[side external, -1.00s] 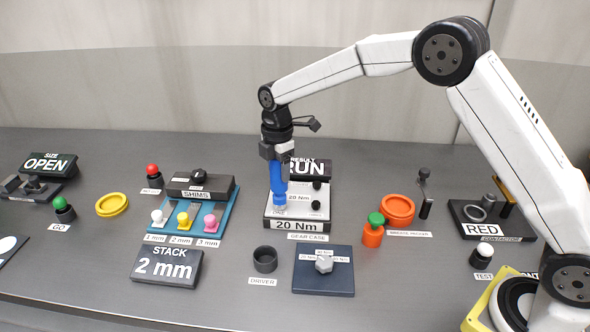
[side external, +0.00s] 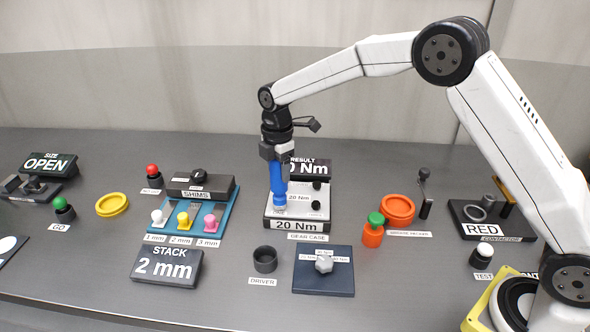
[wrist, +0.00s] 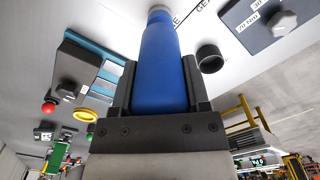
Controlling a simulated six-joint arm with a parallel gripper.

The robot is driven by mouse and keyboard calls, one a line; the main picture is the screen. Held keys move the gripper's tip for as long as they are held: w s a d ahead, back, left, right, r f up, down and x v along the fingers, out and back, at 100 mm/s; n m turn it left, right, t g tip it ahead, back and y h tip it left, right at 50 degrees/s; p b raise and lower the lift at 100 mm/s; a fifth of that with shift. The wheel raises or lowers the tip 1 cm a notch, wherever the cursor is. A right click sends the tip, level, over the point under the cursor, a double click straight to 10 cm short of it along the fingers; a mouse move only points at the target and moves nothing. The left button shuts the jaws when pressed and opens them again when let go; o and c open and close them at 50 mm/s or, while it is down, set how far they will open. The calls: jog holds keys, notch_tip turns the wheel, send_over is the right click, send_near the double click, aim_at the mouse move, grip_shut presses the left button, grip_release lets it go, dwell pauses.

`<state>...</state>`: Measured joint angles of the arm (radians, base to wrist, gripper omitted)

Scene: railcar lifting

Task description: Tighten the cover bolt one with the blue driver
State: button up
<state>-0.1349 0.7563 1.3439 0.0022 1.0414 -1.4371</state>
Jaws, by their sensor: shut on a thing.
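My gripper (side external: 275,158) is shut on the blue driver (side external: 278,186) and holds it upright, tip down. The driver's lower end meets the front left part of the gear case (side external: 297,226), labelled 20 Nm; the bolt under the tip is hidden. Black knobs show on the right of the case top. The result display (side external: 311,168) behind it is partly hidden by my gripper and reads "0 Nm" in its visible part. In the wrist view the blue driver (wrist: 160,70) sits between both fingers.
The empty driver holder (side external: 265,259) stands in front of the case. A blue torque plate with a grey knob (side external: 324,264) is front right. The shims stand (side external: 205,190) is left. An orange ring (side external: 397,209) and an orange bottle (side external: 373,234) are right.

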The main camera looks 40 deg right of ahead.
jog(key=shift+r, duration=2.5)
jog(key=shift+r, duration=0.1)
